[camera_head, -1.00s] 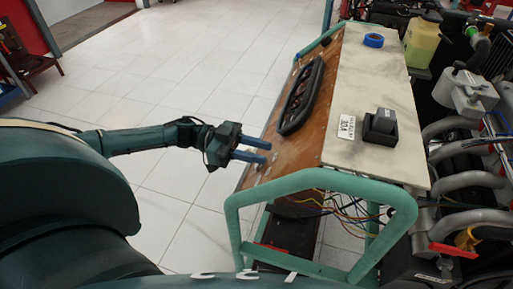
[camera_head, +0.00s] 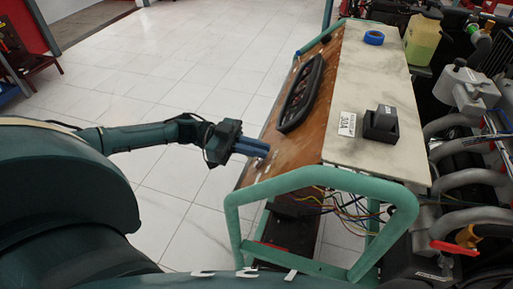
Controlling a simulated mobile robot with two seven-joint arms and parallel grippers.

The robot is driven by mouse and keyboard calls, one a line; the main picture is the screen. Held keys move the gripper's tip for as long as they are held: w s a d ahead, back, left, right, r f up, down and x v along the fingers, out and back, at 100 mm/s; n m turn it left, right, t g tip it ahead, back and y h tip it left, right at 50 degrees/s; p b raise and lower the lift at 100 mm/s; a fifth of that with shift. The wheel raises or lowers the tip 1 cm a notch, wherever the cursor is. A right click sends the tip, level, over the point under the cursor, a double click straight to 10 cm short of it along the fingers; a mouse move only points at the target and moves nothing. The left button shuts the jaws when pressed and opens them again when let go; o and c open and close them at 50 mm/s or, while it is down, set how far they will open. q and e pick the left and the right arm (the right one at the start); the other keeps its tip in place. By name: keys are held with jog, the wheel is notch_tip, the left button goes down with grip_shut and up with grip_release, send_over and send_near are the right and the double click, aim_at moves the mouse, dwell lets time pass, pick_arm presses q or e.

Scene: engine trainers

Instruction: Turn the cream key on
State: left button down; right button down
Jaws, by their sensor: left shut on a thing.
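My left gripper (camera_head: 266,150) reaches in from the left to the near end of the brown sloping panel (camera_head: 287,145). Its two blue fingers are shut close together, with their tips at the panel's left part. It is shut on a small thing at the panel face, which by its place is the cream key. The key itself is hidden by the fingertips, so I cannot tell which way it is turned. My right gripper is not in view.
A black steering-wheel-like part (camera_head: 300,95) lies on the panel beyond the gripper. A green tube frame (camera_head: 320,178) stands at the near side. Floor on the left is clear.

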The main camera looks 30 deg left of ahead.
pick_arm(q)
jog(key=m+g+b, duration=0.2)
jog(key=shift+s+f+m, duration=0.15)
jog(key=shift+f+m, duration=0.1)
jog(key=shift+m, duration=0.05)
jog(key=m+g+b, duration=0.2)
jog(key=m, duration=0.1)
jog(key=shift+s, duration=0.3)
jog(key=shift+s+m+g+b, duration=0.15)
jog(key=shift+m+g+b, duration=0.5)
jog(key=shift+m+g, duration=0.2)
jog(key=shift+s+m+g+y+b, duration=0.2)
jog(key=shift+m+g+y+b, duration=0.45)
jog(key=shift+m, duration=0.6)
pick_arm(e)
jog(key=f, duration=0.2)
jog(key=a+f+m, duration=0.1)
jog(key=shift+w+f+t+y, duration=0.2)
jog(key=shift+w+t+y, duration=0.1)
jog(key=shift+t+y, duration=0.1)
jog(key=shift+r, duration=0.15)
pick_arm(q)
jog(key=c, duration=1.7)
grip_release()
jog(key=shift+o, duration=0.9)
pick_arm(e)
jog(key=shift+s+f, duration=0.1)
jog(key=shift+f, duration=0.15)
